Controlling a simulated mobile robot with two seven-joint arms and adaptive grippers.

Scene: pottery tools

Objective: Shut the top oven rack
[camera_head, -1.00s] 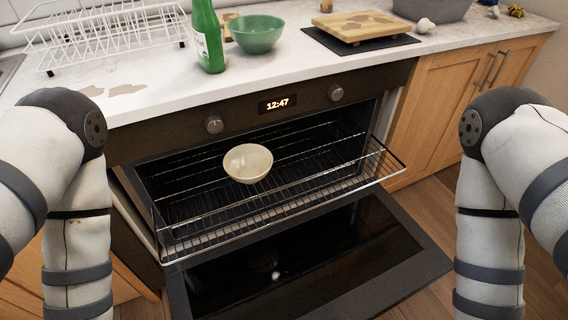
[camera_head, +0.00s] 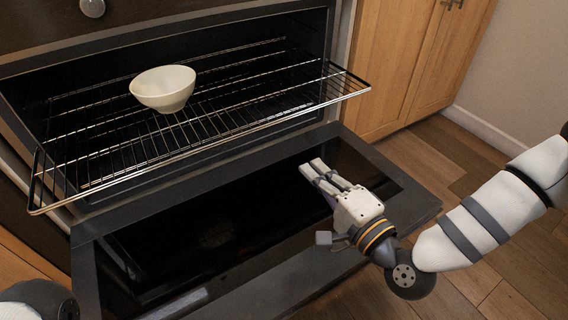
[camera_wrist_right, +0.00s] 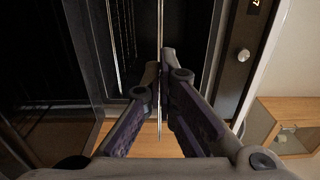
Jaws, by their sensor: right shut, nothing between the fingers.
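The top oven rack (camera_head: 285,120) is pulled partly out of the oven, its front rail standing well beyond the opening. A cream bowl (camera_head: 163,88) sits on it. My right gripper (camera_head: 313,170) is shut and empty, in front of and below the rack's right part in the head view, over the lowered door. In the right wrist view its fingertips (camera_wrist_right: 161,65) are close together, with a thin bright rail (camera_wrist_right: 160,25) running in line with them. I cannot tell whether they touch it. My left gripper is out of view; only a piece of my left arm shows at bottom left.
The oven door (camera_head: 215,225) is lowered open below the rack. A wooden cabinet (camera_head: 395,65) stands right of the oven. The wooden floor (camera_head: 470,170) at right is clear apart from my right arm above it. An oven knob (camera_head: 92,7) shows at the top.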

